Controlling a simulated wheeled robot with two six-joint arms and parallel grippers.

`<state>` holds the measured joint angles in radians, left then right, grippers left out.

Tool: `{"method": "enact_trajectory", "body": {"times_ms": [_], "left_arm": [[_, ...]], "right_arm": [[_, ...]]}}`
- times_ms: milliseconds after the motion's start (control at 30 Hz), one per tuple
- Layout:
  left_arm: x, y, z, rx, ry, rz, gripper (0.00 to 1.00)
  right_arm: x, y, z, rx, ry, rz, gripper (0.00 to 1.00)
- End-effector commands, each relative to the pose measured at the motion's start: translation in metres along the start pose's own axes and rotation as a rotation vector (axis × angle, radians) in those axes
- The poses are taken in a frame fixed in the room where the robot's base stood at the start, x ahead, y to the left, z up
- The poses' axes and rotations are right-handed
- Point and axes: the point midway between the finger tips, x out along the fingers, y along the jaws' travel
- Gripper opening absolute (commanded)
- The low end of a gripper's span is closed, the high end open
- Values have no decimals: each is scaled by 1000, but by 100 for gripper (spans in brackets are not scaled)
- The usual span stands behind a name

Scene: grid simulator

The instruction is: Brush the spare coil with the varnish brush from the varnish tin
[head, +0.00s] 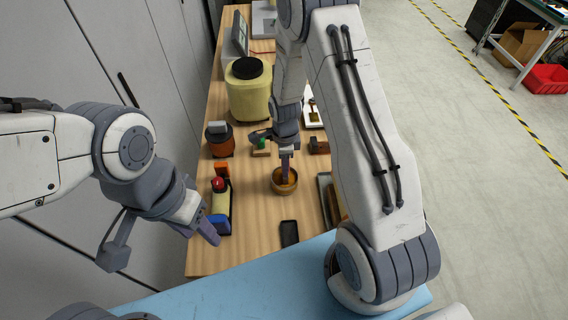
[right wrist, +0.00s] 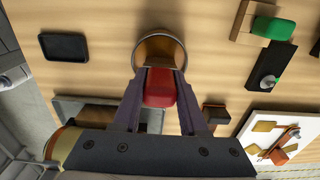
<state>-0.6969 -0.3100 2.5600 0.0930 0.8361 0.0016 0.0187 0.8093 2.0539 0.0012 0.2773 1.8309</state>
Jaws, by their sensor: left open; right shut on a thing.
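The varnish tin (head: 284,190) is a round brown open pot with amber inside, on the wooden table. It also shows in the right wrist view (right wrist: 161,35). My right gripper (head: 287,168) points down at the tin and is shut on a red block-like handle (right wrist: 160,88), apparently the varnish brush. The bristles are hidden, so I cannot tell whether they touch the varnish. My left gripper (head: 207,229) is open and empty at the table's left edge. I cannot tell which thing is the spare coil; a white tray (right wrist: 262,127) holds small copper-coloured parts.
A yellow canister (head: 248,98) with a black lid stands farther back. An orange-and-dark object (head: 219,138) and a red-and-blue item (head: 219,205) stand left of the tin. A flat black dish (head: 289,233) lies in front. A green-topped block (right wrist: 272,28) is near.

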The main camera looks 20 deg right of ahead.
Motion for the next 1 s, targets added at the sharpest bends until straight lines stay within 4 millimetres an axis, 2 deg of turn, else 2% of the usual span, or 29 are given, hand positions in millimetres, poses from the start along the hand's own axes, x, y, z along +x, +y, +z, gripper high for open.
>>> {"method": "enact_trajectory", "body": {"times_ms": [333, 1000], "left_arm": [[-4, 0, 0, 0, 0, 0, 50], [-47, 3, -2, 0, 0, 0, 50]], "right_arm": [[-3, 1, 0, 0, 1, 2, 0], [-58, 0, 0, 0, 0, 1, 0]]}}
